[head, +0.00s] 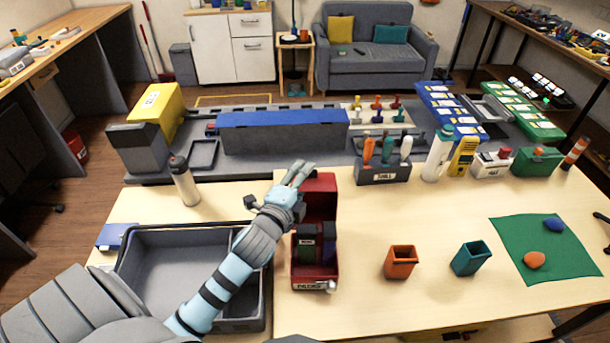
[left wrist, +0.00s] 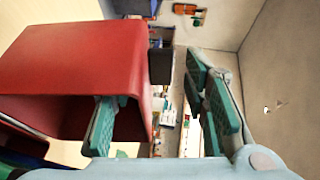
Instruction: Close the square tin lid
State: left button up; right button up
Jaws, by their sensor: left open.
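The red square tin (head: 316,276) stands on the wooden table with its lid (head: 320,200) swung up at the back. Dark red and green items sit inside the tin. My left gripper (head: 299,173) is at the left side of the raised lid, with its fingers apart and nothing held. In the left wrist view the red lid (left wrist: 75,65) fills the left side. There one green-padded finger of my left gripper (left wrist: 157,105) overlaps the lid's hollow and the other is outside its right edge. Contact cannot be told. My right gripper does not show.
A grey bin (head: 165,247) lies left of the tin, under my left arm. An orange cup (head: 400,263) and a teal cup (head: 470,259) stand to the right. A tool holder (head: 383,173) is behind.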

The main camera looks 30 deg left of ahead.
pick_arm(q)
jog(key=shift+x, duration=1.2)
jog(key=shift+s+r, duration=0.1)
jog(key=shift+s, duration=0.25)
jog(key=shift+s+r, duration=0.1)
jog(key=shift+s, duration=0.1)
jog(key=shift+c, duration=1.2)
jog(key=shift+w, duration=0.2)
jog(key=c, duration=0.6)
jog(key=shift+d, duration=0.1)
grip_shut()
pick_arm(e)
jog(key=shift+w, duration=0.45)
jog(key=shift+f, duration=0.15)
